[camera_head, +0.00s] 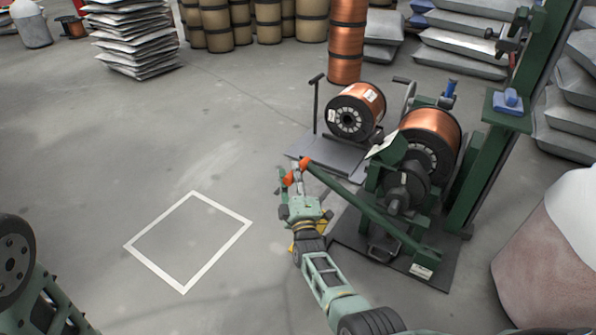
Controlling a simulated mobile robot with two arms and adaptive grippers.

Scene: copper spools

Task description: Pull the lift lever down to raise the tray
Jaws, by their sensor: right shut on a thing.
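The lift lever (365,208) is a long green bar. It slants from the lower right of the green machine up to an orange grip (296,172) at its left end. My right gripper (293,180) is shut on the lever at the orange grip, and its fingers partly hide the grip. The grey tray (335,152) is a flat plate behind the lever. A copper spool (355,111) with a black flange sits on it, next to a dark upright handle. I cannot tell the tray's height from the floor. My left gripper is not in view; only part of my left arm shows at the lower left.
The green machine (487,165) stands at the right and carries a larger copper spool (431,134). A white square outline (226,265) marks clear floor at the left. Stacked sacks (135,35), brown drums (215,25) and a tall copper stack (346,45) stand at the back.

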